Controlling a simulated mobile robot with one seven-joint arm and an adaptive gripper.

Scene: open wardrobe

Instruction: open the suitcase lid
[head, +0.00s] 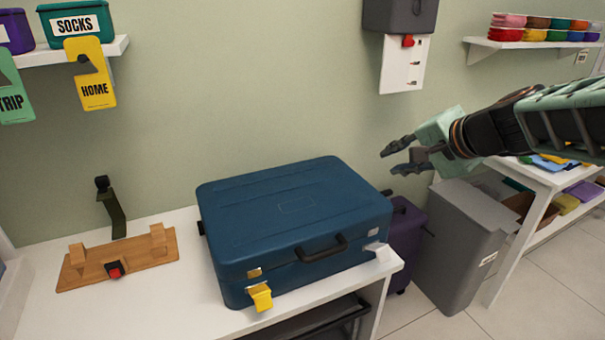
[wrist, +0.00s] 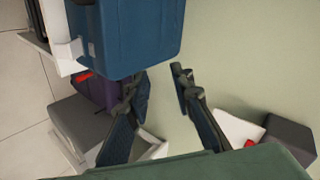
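The blue suitcase (head: 290,215) lies flat on the white bench with its lid closed. Its dark handle (head: 321,248) is on the front side. A yellow latch (head: 261,297) hangs outward at the front left, below a gold plate. A white latch (head: 380,252) sticks out at the front right, below a silver plate. My gripper (head: 384,166) is open and empty, in the air to the right of the suitcase's back right corner, apart from it. In the wrist view the suitcase (wrist: 125,35) is beyond the open fingers (wrist: 158,78).
A wooden stand (head: 120,262) with a dark strap is on the white bench (head: 40,285), left of the suitcase. A purple case (head: 404,240) and grey bin (head: 460,240) stand on the right. A wall-mounted grey box (head: 400,15) and shelves are above. Air above the lid is clear.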

